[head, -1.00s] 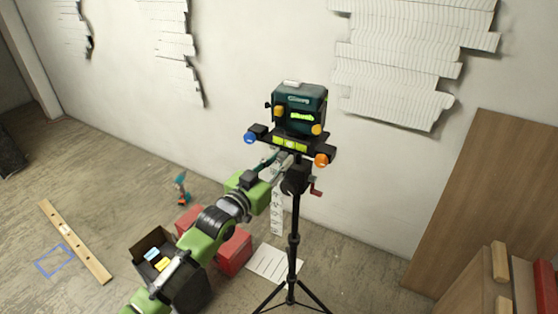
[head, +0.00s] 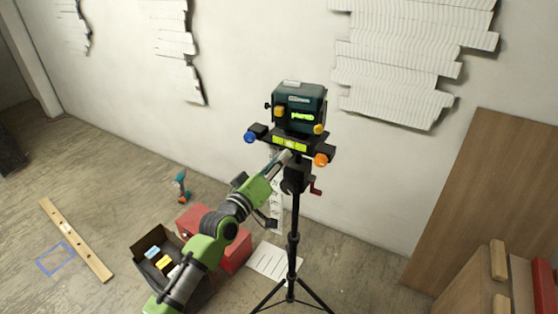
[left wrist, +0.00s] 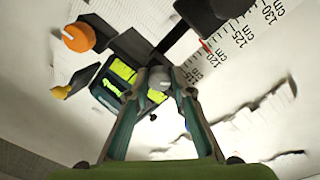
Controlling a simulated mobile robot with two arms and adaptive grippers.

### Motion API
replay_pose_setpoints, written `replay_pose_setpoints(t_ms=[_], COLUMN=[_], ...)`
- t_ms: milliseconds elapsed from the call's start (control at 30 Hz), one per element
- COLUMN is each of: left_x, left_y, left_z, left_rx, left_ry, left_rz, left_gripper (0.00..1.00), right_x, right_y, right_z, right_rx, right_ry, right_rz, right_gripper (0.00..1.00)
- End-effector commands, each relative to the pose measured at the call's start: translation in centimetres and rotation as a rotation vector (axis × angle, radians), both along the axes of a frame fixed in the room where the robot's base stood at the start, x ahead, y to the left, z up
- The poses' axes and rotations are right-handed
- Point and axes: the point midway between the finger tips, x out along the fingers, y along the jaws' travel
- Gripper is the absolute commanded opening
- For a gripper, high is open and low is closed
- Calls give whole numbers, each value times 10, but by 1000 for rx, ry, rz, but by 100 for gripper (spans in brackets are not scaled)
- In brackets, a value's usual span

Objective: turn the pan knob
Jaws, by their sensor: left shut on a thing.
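A dark teal laser device (head: 300,103) with a green-lit display sits on a black head on top of a tripod (head: 294,240). The head has a blue knob (head: 249,137) at left and an orange knob (head: 321,160) at right. My left gripper (head: 286,156) reaches the underside of the head from the lower left. In the left wrist view, its fingers (left wrist: 164,80) are closed around a small grey knob (left wrist: 157,86), which appears to be the pan knob. My right gripper is not in view.
A red crank (head: 315,190) sticks out on the tripod's right. Below stand a red box (head: 234,252) and an open dark box (head: 148,243). A wood panel (head: 478,205) leans at right. White reliefs (head: 400,60) hang on the wall behind.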

Motion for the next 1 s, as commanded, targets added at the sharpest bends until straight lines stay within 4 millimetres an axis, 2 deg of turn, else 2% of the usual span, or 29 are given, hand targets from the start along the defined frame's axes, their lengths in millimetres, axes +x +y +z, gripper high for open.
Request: replay_pose_setpoints(t_ms=[300,800,833,867,900,1000], left_x=[0,0,0,0,0,0], left_y=[0,0,0,0,0,0], left_z=[-1,0,0,0,0,0], left_rx=[-97,-113,-113,-113,-112,-112], left_ry=[47,54,54,54,54,54], left_rz=[0,0,0,0,0,0], left_gripper=[0,0,24,32,38,38], right_x=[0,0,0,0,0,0], right_y=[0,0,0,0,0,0], right_z=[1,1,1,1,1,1], right_rx=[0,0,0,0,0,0], right_ry=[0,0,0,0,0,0], right_rz=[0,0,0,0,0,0], right_gripper=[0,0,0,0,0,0])
